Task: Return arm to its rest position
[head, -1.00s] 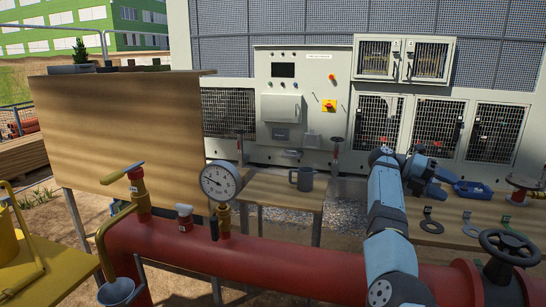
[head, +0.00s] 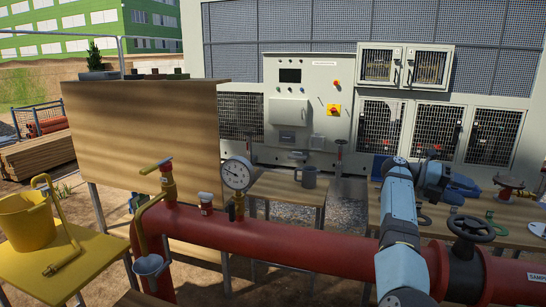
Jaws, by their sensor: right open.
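My right arm comes up from the bottom right in the head view, over the red pipe (head: 310,243). It bends at a raised joint and ends in my right gripper (head: 446,186) above the right-hand wooden table (head: 505,237). The gripper is open; its fingertips are hard to separate from the blue shapes beside it. I cannot tell whether it touches anything on the table. My left gripper is not in view.
A pressure gauge (head: 236,173) and a yellow-handled valve (head: 156,166) stand on the pipe. A black handwheel (head: 471,229) is close to my right arm. A grey mug (head: 307,177) is on a small table. A yellow bucket (head: 25,215) stands at left.

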